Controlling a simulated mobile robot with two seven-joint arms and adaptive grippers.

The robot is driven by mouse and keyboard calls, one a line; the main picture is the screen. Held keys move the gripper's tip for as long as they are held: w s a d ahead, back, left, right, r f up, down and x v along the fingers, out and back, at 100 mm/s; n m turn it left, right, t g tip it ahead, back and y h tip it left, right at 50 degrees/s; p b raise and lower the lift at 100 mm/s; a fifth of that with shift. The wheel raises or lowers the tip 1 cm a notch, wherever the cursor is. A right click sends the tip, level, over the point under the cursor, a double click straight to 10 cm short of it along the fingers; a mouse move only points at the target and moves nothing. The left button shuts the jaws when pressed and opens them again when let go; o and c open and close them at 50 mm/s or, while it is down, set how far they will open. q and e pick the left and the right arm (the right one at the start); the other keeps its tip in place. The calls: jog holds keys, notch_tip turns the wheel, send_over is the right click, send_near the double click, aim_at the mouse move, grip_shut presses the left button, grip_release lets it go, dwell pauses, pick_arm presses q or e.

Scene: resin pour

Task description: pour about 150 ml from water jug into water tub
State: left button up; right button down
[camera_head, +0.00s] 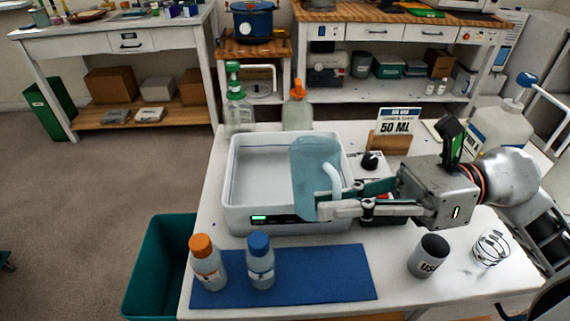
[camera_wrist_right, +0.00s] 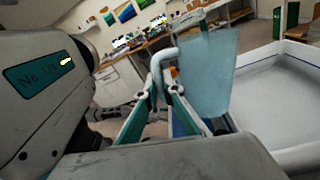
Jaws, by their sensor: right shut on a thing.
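The water jug (camera_head: 314,170) is translucent blue with a pale handle. It is held above the right side of the water tub (camera_head: 237,211), a white rectangular tub on the table. My right gripper (camera_head: 325,204) is shut on the jug's handle. In the right wrist view the jug (camera_wrist_right: 208,75) hangs beyond the fingertips (camera_wrist_right: 164,92), with the tub (camera_wrist_right: 275,150) to its right. The jug looks close to upright; I cannot tell its water level. The tub's floor looks pale, and I cannot make out water in it. A green-lit display shows at the tub's front. My left gripper is not in view.
A blue mat (camera_head: 325,275) in front holds an orange-capped bottle (camera_head: 207,265) and a blue-capped bottle (camera_head: 260,262). A dark cup (camera_head: 428,256) stands at right. A teal bin (camera_head: 160,265) is at left.

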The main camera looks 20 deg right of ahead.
jog(key=shift+s+f+n, duration=0.35)
jog(key=shift+s+n, duration=0.1)
jog(key=shift+n, duration=0.05)
jog(key=shift+s+f+n+y+p, duration=0.3)
jog(key=shift+s+n, duration=0.1)
jog(key=shift+n, duration=0.5)
dwell(1.2)
